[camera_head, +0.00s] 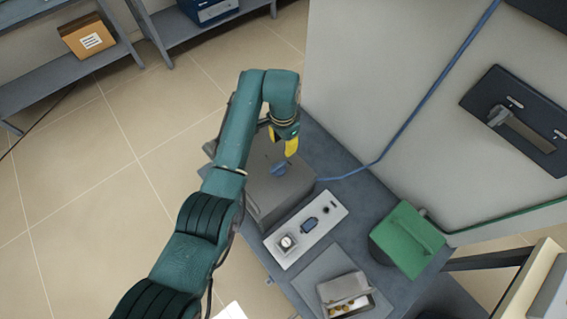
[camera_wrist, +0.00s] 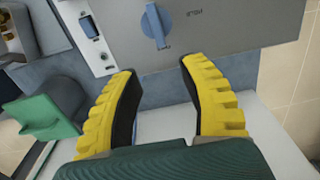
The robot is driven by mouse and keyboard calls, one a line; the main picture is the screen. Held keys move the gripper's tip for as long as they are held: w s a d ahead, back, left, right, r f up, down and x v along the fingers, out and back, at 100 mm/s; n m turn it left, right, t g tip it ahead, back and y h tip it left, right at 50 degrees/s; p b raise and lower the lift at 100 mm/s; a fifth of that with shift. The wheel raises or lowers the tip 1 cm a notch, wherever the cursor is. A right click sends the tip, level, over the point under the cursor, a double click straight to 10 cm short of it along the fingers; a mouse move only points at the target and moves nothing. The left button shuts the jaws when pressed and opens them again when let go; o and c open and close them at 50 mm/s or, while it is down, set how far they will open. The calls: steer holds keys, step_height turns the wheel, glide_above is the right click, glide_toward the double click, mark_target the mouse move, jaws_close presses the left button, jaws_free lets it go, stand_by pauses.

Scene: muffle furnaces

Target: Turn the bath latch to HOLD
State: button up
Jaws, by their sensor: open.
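The bath latch is a blue knob with a raised bar (camera_wrist: 155,25) on the bath's grey panel. In the wrist view its bar runs roughly up and down, with small lettering to its right that I cannot read. In the head view the latch (camera_head: 278,170) shows on the grey bath box (camera_head: 262,200), partly behind my gripper. My gripper (camera_wrist: 158,68) has yellow fingers with black pads. They are apart and empty, and the latch lies just beyond the fingertips, between their lines. In the head view my gripper (camera_head: 291,147) is over the box, close to the latch.
A white control panel (camera_head: 330,215) with a dial and a blue switch lies beside the bath. A green block-shaped device (camera_head: 408,240) and an open tray (camera_head: 345,285) with small items share the bench. A large pale cabinet (camera_head: 390,60) rises behind.

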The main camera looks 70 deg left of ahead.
mark_target(283, 163)
step_height(283, 163, down, 12)
steer(key=b, duration=0.4)
steer(key=shift+f, duration=0.2)
steer(key=shift+c, duration=0.4)
jaws_close()
